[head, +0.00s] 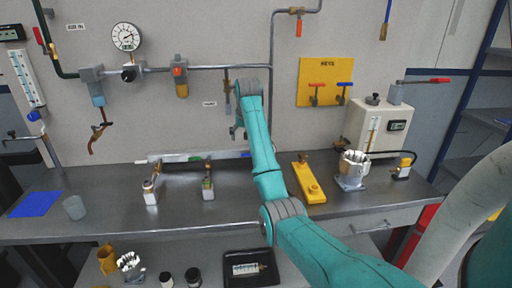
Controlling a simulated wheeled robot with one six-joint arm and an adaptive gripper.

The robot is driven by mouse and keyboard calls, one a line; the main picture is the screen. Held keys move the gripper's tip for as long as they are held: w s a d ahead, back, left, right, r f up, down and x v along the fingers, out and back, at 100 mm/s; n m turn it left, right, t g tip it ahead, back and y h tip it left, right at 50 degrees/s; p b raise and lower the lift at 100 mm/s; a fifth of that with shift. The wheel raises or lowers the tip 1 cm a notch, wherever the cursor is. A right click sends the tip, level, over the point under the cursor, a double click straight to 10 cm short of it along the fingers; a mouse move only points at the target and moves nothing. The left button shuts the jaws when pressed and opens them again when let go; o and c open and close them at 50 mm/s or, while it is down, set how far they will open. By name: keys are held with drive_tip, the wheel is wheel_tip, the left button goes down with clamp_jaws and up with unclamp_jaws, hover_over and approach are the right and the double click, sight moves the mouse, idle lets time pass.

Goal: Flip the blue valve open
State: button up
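The yellow panel (326,68) on the back wall carries two small valves. The one on the right has a blue handle (345,85) lying roughly horizontal. The one on the left has a red handle (317,85), also roughly horizontal. Another blue handle (388,10) hangs upright at the top edge, right of the panel. I cannot tell which one is the task's valve. My gripper (236,132) is near the wall, left of and below the panel, apart from these handles. It is small and partly hidden by my arm, so its opening is unclear.
A vertical grey pipe (272,60) runs behind my arm. The bench (255,215) holds a yellow bar-shaped fixture (309,184), a pale machined part (353,165) and two small fittings on the left. A white box (378,128) with a red-handled valve stands right of the panel. The bench's front is mostly clear.

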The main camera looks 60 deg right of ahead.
drive_tip(key=x, duration=0.7)
drive_tip(key=s+x, duration=0.1)
drive_tip(key=x, duration=0.2)
drive_tip(key=shift+w+d+f, duration=0.15)
drive_tip(key=shift+d+f, duration=0.15)
drive_tip(key=shift+d, duration=0.1)
clamp_jaws()
